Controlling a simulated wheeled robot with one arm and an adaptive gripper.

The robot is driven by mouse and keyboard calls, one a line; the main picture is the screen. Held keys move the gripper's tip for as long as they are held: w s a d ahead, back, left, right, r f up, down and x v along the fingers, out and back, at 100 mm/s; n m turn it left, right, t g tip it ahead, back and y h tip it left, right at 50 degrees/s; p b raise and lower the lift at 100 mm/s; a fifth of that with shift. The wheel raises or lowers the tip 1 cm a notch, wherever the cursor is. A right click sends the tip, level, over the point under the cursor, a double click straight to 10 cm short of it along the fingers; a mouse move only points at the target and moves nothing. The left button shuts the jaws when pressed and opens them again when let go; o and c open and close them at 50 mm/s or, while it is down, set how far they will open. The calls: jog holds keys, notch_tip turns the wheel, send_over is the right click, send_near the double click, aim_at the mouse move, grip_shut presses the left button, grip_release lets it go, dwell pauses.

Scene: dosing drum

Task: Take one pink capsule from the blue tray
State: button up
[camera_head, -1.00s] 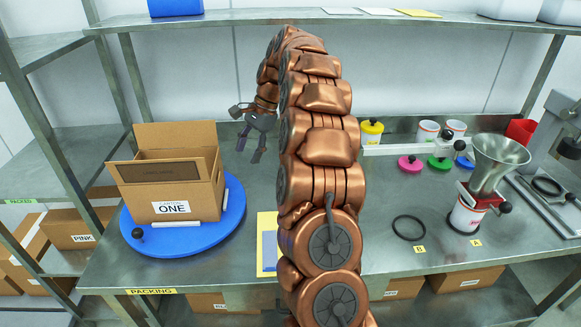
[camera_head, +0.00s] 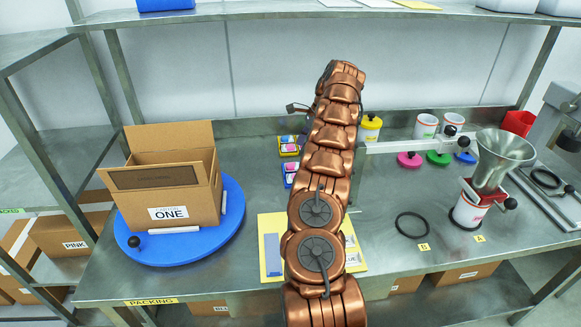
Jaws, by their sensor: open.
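In the head view, a small blue tray (camera_head: 289,184) sits on the steel table just left of my arm. It holds pink and pale pieces, too small to tell apart clearly. The arm may hide part of the tray. A small yellow tray (camera_head: 289,154) with blue and pink pieces is behind it. My gripper's fingers are hidden behind my raised arm. Only a dark part near my wrist sticks out to the left, above and behind the trays.
A carton marked ONE (camera_head: 170,212) stands on a blue turntable (camera_head: 185,251) at left. A yellow sheet (camera_head: 268,230) lies partly under my arm in the view. At right are a black ring (camera_head: 411,226), coloured lids and a metal funnel (camera_head: 502,155).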

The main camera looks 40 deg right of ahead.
aim_at(294, 165)
jog(key=shift+x, duration=1.2)
jog(key=shift+s+p+x, duration=0.2)
jog(key=shift+p+x, duration=0.55)
jog(key=shift+x, duration=1.9)
jog(key=shift+a, duration=0.1)
jog(key=shift+s, duration=0.1)
jog(key=c, duration=0.6)
